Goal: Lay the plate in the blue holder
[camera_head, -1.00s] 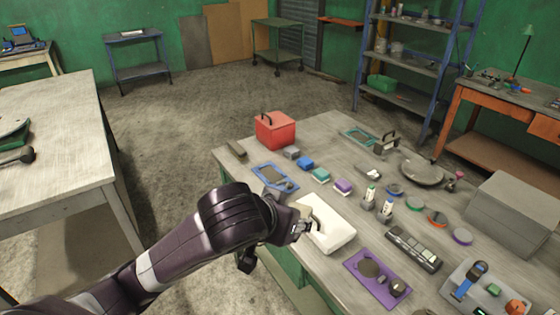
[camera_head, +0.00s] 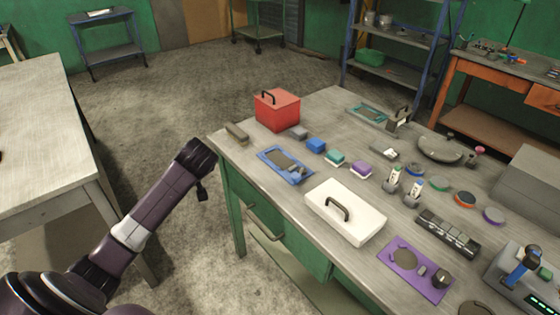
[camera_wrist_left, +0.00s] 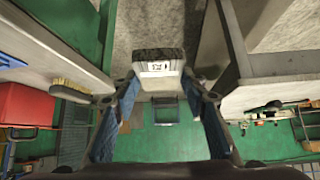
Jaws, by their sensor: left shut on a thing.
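The blue holder (camera_head: 285,165) lies flat near the left edge of the workbench. It has a dark grey recess and a small grey piece at its front right corner. My left arm reaches up from the lower left, its end left of the bench, over the floor. I cannot tell whether this is the plate. The fingers are not clear in the head view. My right gripper is not in view.
A white box with a black handle (camera_head: 345,222), a red toolbox (camera_head: 277,112), a brush (camera_head: 236,133) and a purple holder (camera_head: 415,270) stand on the bench. Small coloured blocks sit behind the blue holder. The floor between the bench and the left table (camera_head: 40,150) is clear.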

